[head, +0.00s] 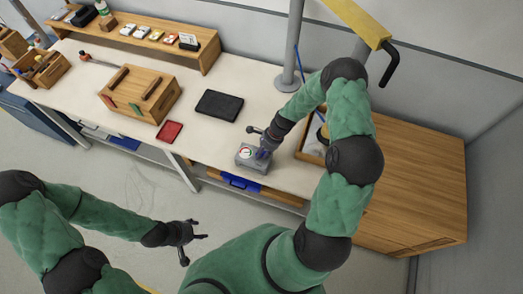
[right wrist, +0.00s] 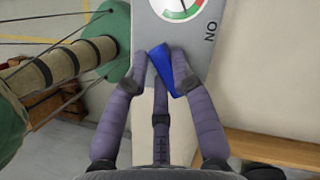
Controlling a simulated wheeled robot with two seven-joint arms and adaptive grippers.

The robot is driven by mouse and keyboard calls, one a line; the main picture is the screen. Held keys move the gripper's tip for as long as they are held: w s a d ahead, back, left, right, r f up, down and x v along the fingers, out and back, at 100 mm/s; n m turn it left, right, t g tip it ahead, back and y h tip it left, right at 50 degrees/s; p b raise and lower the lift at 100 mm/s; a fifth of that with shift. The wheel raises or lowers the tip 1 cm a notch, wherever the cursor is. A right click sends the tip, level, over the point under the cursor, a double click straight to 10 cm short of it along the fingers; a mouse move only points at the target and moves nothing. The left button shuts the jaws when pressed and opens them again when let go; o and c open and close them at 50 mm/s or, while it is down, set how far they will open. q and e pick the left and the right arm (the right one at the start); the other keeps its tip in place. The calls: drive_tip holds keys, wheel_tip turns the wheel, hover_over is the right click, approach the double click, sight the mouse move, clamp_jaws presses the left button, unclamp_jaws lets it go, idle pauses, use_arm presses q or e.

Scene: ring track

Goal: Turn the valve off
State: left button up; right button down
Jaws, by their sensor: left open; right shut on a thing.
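The valve is a grey box (head: 250,160) with a round gauge, near the front edge of the workbench in the head view. In the right wrist view its grey face (right wrist: 200,50) shows the gauge (right wrist: 180,8) with a red and green scale, and the word ON beside it. A blue handle (right wrist: 158,62) is on the face. My right gripper (right wrist: 165,78) is shut on the blue handle, with purple fingers on both sides of it. In the head view it (head: 266,148) partly covers the box. My left gripper (head: 191,241) is open and empty, over the floor in front of the bench.
On the workbench (head: 130,125) are a wooden box (head: 140,92), a red tray (head: 170,131), a black pad (head: 219,105) and a raised shelf (head: 150,38). A grey post (head: 291,50) rises behind the valve. A wooden cabinet (head: 415,180) stands at the right.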

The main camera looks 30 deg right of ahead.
drive_tip(key=shift+d+n+g, duration=0.1)
drive_tip(key=shift+n+g, duration=0.3)
drive_tip(key=shift+n, duration=0.6)
drive_tip(key=n+g+b, duration=0.1)
drive_tip(key=n+b, duration=0.1)
drive_tip(key=shift+f+n, duration=0.1)
drive_tip(key=shift+n, duration=0.3)
drive_tip(key=n+g+b, duration=0.1)
drive_tip(key=n, duration=0.2)
drive_tip(key=shift+s+d+b, duration=0.1)
drive_tip(key=shift+d+b, duration=0.05)
drive_tip(key=shift+b, duration=0.2)
drive_tip(key=shift+n+g+h+b, duration=0.5)
drive_tip(key=shift+n+g+b, duration=0.1)
drive_tip(key=shift+n, duration=0.8)
drive_tip(key=shift+d+n, duration=0.1)
drive_tip(key=shift+n, duration=0.2)
drive_tip(key=c, duration=1)
unclamp_jaws()
drive_tip(key=shift+c, duration=0.2)
drive_tip(key=shift+r, duration=0.2)
drive_tip(key=v, duration=1.1)
drive_tip(key=shift+r, duration=0.35)
